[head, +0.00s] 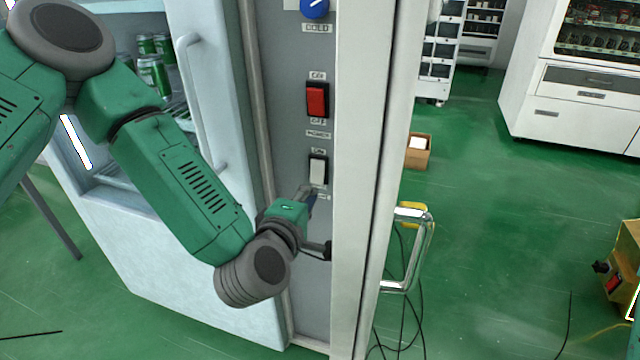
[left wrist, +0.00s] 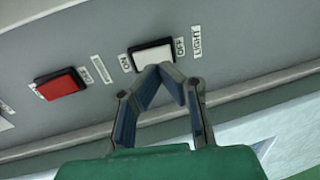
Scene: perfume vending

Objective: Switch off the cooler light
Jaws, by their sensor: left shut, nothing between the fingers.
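The cooler's grey side panel (head: 290,130) carries a white light switch (head: 318,171) with an ON label above it. In the left wrist view the white switch (left wrist: 152,56) sits between ON and OFF labels, with LIGHT printed beyond OFF. My left gripper (head: 310,192) is shut and empty, at the lower end of the switch. In the left wrist view its closed fingertips (left wrist: 160,70) overlap the switch's near edge on the OFF side; I cannot tell whether they touch it. My right gripper is not in view.
A red power switch (head: 317,99) is above the white one, and a blue knob (head: 314,8) is higher up. The cooler door handle (head: 200,100) is to the left. A metal handle (head: 410,250) and hanging cables are to the right of the panel.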

